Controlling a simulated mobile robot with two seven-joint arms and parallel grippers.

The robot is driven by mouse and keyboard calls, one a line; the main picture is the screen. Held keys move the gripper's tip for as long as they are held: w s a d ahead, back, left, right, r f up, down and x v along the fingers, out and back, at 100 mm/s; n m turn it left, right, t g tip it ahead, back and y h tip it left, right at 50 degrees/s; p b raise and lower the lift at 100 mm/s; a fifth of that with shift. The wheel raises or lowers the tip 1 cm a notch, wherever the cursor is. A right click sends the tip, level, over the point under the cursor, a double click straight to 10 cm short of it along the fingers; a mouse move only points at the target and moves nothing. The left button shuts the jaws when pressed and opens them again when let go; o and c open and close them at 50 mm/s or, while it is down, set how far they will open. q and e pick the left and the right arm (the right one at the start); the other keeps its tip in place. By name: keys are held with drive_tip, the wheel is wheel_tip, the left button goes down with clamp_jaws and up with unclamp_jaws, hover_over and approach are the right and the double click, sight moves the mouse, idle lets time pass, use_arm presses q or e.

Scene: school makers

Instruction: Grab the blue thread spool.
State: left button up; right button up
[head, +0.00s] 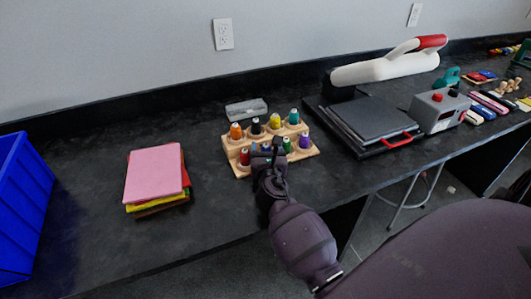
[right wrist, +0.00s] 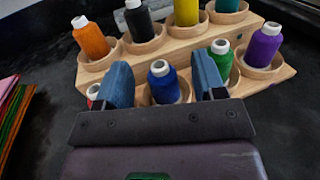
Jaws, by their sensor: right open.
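The blue thread spool (right wrist: 163,85) stands upright in a front-row cup of the wooden spool rack (right wrist: 185,50) in the right wrist view. It shows between the two fingers of my right gripper (right wrist: 161,82), which is open, with one finger on each side. I cannot tell whether the fingers touch it. In the head view my right gripper (head: 268,152) is over the front of the rack (head: 243,170) and largely hides the blue spool. My left gripper is out of view.
Neighbouring spools are green (right wrist: 221,62), purple (right wrist: 264,46) and orange (right wrist: 91,40). A red spool is mostly hidden by the left finger. A pink-topped stack (head: 153,175) lies left of the rack. A heat press (head: 370,125) stands to its right.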

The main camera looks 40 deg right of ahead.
drive_tip(key=c, duration=1)
drive_tip(key=shift+r, duration=0.2)
